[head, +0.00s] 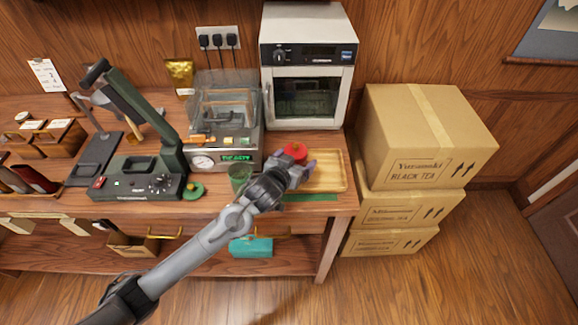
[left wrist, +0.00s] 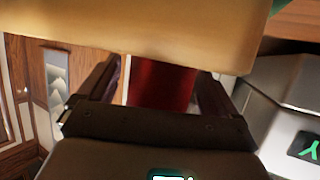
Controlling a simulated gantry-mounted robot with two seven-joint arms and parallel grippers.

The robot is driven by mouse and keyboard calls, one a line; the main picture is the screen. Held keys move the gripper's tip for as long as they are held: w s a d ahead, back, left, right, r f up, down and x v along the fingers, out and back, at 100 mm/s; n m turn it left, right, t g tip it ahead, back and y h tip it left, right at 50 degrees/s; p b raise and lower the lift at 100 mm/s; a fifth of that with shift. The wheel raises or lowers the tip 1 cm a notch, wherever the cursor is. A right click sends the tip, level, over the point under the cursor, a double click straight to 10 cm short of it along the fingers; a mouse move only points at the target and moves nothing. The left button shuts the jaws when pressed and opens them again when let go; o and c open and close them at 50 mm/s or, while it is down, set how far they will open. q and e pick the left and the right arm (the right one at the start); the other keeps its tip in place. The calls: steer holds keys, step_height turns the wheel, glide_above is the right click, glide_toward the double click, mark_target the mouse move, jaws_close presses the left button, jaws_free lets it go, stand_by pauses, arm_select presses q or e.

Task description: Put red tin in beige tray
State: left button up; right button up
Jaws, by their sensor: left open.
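The red tin (head: 296,151) shows its round top at the left back part of the beige tray (head: 339,171) in the head view. My left gripper (head: 298,164) is at the tin, with its fingers open around it. In the left wrist view the tin (left wrist: 160,84) stands between the two spread fingers of my left gripper (left wrist: 155,85). The tray's pale wall (left wrist: 140,28) crosses the top of that view and hides one end of the tin. I cannot tell whether the tin touches the tray floor. My right gripper is not in view.
A white oven (head: 308,60) stands behind the tray. A grey machine with a lit display (head: 222,150) and a green cup (head: 239,176) are left of it. Stacked cartons (head: 425,140) stand right of the table. A green mat (head: 312,197) lies in front of the tray.

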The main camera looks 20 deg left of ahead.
arm_select(q)
steer(key=p+v, duration=0.2)
steer(key=v, duration=1)
steer(key=s+f+g, duration=0.5)
steer(key=s+f, duration=0.2)
steer(key=s, duration=0.6)
steer(key=s+a+f+m+g, duration=0.1)
steer(key=s+f+g, duration=0.4)
steer(key=s, duration=0.8)
step_height(320, 180, down, 3)
steer(key=shift+a+r+m, duration=0.1)
steer(key=shift+a+m, duration=0.2)
steer(key=shift+a, duration=0.05)
